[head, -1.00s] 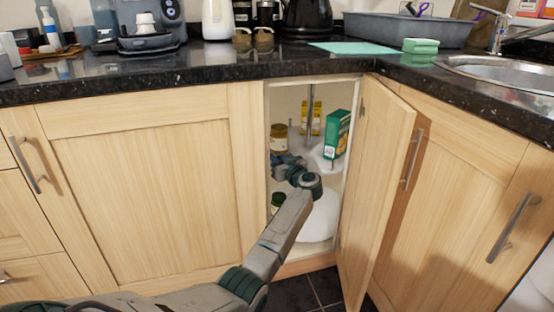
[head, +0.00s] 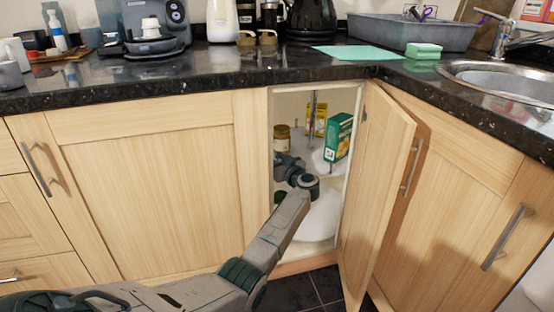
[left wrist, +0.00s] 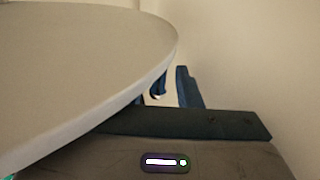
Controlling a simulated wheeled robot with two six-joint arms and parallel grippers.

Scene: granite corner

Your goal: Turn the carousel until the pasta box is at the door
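The carousel is inside the open corner cabinet, on a metal pole (head: 314,103). Its lower white shelf (head: 318,218) shows in the head view. A green box (head: 338,137) with a yellow picture stands at the right of the upper shelf, near the door opening. A yellow box (head: 318,119) stands behind the pole, and a jar with a brown lid (head: 282,139) is at the left. I cannot read which box is pasta. My left arm reaches into the cabinet. In the left wrist view my left gripper (left wrist: 174,87) has its fingers apart, beside the shelf rim (left wrist: 172,45), which partly hides one finger. My right gripper is out of view.
The cabinet door (head: 376,185) stands open to the right of the opening. The opening is narrow, with a frame (head: 252,160) at the left. The granite worktop (head: 210,82) runs above, with a grey basin (head: 400,30) and appliances on it.

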